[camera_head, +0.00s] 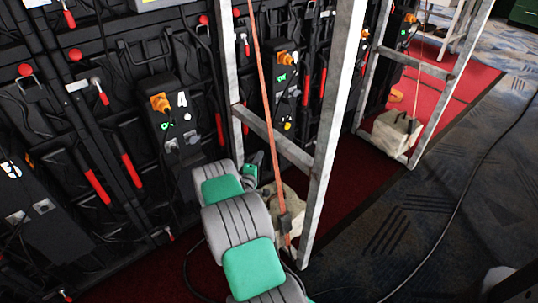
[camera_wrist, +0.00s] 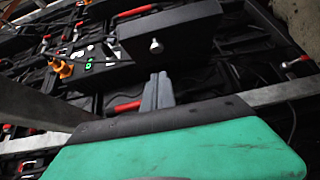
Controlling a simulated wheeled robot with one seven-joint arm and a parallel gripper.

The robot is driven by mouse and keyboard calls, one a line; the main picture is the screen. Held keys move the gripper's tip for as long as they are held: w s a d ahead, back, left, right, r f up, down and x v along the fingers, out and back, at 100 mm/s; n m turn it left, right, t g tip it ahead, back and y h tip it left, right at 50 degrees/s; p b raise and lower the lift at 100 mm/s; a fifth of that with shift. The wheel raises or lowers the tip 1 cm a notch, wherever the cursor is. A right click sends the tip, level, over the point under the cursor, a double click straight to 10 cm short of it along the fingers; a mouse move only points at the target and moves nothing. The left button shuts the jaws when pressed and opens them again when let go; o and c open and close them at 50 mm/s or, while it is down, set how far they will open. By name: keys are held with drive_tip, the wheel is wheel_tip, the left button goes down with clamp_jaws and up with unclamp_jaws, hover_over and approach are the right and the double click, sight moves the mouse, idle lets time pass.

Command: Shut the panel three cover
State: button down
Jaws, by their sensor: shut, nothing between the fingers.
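In the wrist view, my gripper (camera_wrist: 158,92) is shut and empty, its grey fingers pointing toward a panel unit. A black box-shaped part (camera_wrist: 190,28) with a silver knob (camera_wrist: 156,46) stands just beyond the fingertips, and a gap seems to show between them. It may be the panel three cover, but no number is readable and I cannot tell how far open it is. Beside it are an orange connector (camera_wrist: 62,68) and a green-lit display. In the head view, the unit right of panel four (camera_head: 285,75) is partly behind a frame post; my fingertips are not clearly visible there.
Panel four's unit (camera_head: 175,115) is left of my arm. A metal upright frame (camera_head: 332,120) with an orange strap (camera_head: 264,100) stands close to my arm, with a sandbag (camera_head: 290,205) at its base. A second frame and sandbag (camera_head: 397,133) stand farther right. Carpet at right is mostly clear, crossed by a cable.

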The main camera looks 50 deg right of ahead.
drive_tip(key=d, duration=0.2)
drive_tip(key=s+d, duration=0.1)
drive_tip(key=d, duration=0.2)
drive_tip(key=shift+d+f, duration=0.1)
drive_tip(key=shift+b, duration=0.3)
drive_tip(key=shift+s+d, duration=0.25)
drive_tip(key=shift+s, duration=0.2)
drive_tip(key=shift+d, duration=0.1)
drive_tip(key=s+d+b, duration=0.7)
drive_tip(key=d, duration=0.6)
drive_tip(key=shift+d, duration=0.3)
